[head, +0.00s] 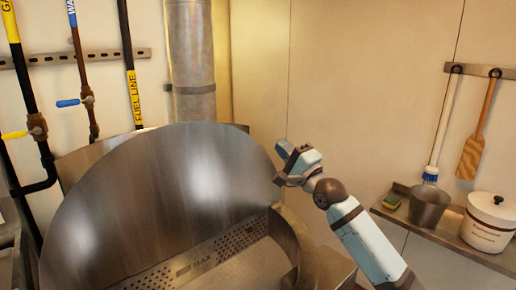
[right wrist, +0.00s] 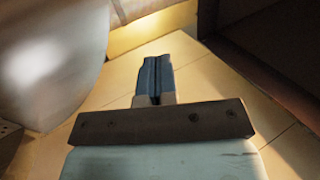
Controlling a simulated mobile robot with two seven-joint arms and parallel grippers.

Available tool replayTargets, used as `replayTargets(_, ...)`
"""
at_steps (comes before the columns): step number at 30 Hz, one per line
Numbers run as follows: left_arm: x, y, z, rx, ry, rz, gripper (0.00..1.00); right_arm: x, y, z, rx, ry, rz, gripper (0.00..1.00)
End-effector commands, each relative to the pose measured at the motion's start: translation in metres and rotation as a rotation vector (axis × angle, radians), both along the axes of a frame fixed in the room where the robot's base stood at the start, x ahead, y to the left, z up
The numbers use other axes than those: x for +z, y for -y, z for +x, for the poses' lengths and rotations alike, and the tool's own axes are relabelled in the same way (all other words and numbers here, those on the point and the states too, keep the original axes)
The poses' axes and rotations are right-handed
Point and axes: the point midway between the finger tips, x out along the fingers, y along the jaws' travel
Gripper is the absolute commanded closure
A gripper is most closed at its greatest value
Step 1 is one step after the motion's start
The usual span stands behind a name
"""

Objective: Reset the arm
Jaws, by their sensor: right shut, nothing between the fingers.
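My right arm comes in from the lower right in the head view. My right gripper (head: 284,150) is raised at the right edge of the big round steel lid (head: 170,190), close to it; I cannot tell whether they touch. In the right wrist view the two blue fingers of the gripper (right wrist: 154,72) lie together with nothing between them. The lid's curved edge also shows at the left of the right wrist view (right wrist: 60,60). The lid stands tilted up over the kettle (head: 290,240), whose perforated inner strip marked "MAX" shows below it. My left gripper is not in view.
Pipes with valves (head: 86,95) run down the left wall, and a metal duct (head: 190,60) stands behind the lid. A brush and a wooden paddle (head: 476,135) hang above.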

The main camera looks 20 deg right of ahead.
Motion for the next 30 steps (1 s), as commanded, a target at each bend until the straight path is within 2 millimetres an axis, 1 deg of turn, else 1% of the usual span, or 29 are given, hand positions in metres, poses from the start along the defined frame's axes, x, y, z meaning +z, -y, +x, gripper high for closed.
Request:
replayTargets(3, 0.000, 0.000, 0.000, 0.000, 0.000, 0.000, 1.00, 0.000, 0.000, -0.001, -0.001, -0.001, -0.002, 1.00)
replayTargets(5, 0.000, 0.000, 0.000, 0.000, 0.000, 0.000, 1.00, -0.006, -0.002, -0.002, -0.004, -0.012, -0.016, 1.00)
replayTargets(8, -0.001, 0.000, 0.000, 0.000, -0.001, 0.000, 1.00, -0.034, -0.013, -0.010, -0.027, -0.064, -0.102, 1.00)
replayTargets(11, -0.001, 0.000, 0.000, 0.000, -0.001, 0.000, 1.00, -0.087, -0.031, -0.031, -0.061, -0.165, -0.277, 1.00)
replayTargets(12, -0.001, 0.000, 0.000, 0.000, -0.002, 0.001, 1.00, -0.112, -0.039, -0.043, -0.073, -0.214, -0.370, 1.00)
replayTargets(14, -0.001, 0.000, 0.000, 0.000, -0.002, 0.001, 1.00, -0.152, -0.050, -0.066, -0.085, -0.290, -0.526, 1.00)
replayTargets(15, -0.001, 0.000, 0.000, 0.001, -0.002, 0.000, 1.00, -0.177, -0.057, -0.083, -0.085, -0.341, -0.629, 1.00)
replayTargets(17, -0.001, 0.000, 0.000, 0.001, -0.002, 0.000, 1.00, -0.212, -0.064, -0.112, -0.076, -0.413, -0.789, 1.00)
replayTargets(18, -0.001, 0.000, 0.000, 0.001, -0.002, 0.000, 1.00, -0.233, -0.067, -0.133, -0.061, -0.460, -0.898, 1.00)
replayTargets(20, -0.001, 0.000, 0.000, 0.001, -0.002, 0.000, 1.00, -0.264, -0.071, -0.168, -0.027, -0.531, -1.057, 1.00)
replayTargets(21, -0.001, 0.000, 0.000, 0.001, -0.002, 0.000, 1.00, -0.280, -0.072, -0.190, 0.002, -0.572, -1.157, 1.00)
replayTargets(24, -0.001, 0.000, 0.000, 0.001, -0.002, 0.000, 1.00, -0.310, -0.071, -0.240, 0.083, -0.655, -1.358, 1.00)
replayTargets(27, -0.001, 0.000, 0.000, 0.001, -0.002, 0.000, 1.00, -0.328, -0.069, -0.279, 0.166, -0.715, -1.502, 1.00)
replayTargets(30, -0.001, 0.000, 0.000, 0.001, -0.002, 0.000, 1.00, -0.340, -0.067, -0.312, 0.246, -0.760, -1.611, 1.00)
